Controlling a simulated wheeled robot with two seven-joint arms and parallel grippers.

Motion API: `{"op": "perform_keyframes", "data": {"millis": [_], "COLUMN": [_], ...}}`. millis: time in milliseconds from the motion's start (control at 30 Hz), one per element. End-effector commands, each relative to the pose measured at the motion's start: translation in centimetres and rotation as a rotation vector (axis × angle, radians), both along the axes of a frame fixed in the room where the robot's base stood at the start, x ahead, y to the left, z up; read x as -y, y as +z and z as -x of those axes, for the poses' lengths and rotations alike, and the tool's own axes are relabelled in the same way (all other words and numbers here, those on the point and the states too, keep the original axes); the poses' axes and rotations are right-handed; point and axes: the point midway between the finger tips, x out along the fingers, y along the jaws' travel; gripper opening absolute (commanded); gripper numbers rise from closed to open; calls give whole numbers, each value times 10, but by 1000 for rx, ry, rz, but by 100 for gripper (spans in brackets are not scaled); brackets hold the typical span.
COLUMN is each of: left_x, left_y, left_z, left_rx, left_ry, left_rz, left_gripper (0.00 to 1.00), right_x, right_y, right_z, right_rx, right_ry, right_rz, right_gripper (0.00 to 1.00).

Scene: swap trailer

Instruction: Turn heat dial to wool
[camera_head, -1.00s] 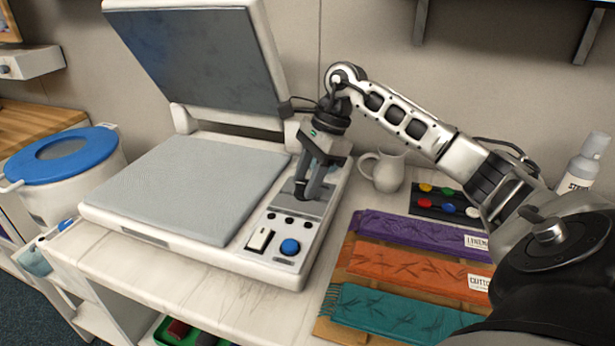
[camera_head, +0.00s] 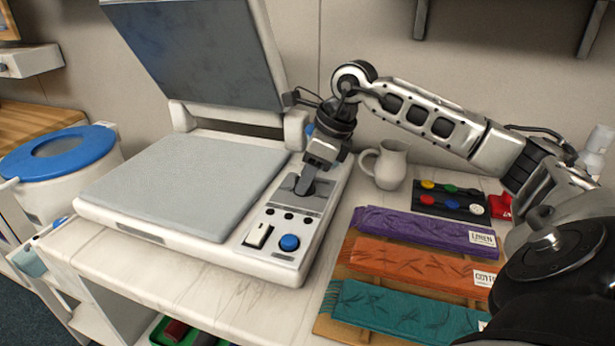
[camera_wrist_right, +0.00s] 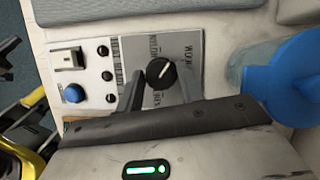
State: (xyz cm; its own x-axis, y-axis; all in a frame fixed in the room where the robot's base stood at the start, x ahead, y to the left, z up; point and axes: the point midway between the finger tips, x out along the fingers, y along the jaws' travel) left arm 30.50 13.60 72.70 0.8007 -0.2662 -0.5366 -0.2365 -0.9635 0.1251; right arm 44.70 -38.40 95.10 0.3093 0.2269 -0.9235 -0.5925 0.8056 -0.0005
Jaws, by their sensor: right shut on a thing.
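The heat dial (camera_wrist_right: 161,73) is a round black knob on a grey labelled plate (camera_wrist_right: 190,72) on the press's control strip. A white line on the knob slants toward the upper right in the right wrist view, on the side of the label that appears to read WOOL. My right gripper (camera_head: 306,187) is over the dial, coming down from above; in the right wrist view its two fingers (camera_wrist_right: 162,88) are on either side of the knob, shut on it. In the head view the gripper hides the dial. My left gripper is not in view.
The heat press (camera_head: 150,228) has its lid (camera_head: 200,50) raised. A white switch (camera_head: 258,235) and a blue button (camera_head: 289,243) sit in front of the dial. A white jug (camera_head: 390,165) stands to the right, near several folded cloths on a wooden board (camera_head: 340,270).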

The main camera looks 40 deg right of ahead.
Motion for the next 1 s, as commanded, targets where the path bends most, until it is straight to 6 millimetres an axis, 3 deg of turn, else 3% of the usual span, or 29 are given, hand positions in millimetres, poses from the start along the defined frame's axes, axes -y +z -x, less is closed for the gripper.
{"op": "perform_keyframes", "data": {"millis": [500, 1000], "left_x": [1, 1], "left_y": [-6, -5], "left_z": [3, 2], "left_rx": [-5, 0], "left_ry": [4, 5], "left_rz": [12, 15], "left_gripper": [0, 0], "right_x": [-2, -2], "right_y": [0, 0], "right_z": [1, 1], "right_rx": [0, -2], "right_ry": [-349, -420], "right_rz": [1, 2], "right_gripper": [14, 14]}}
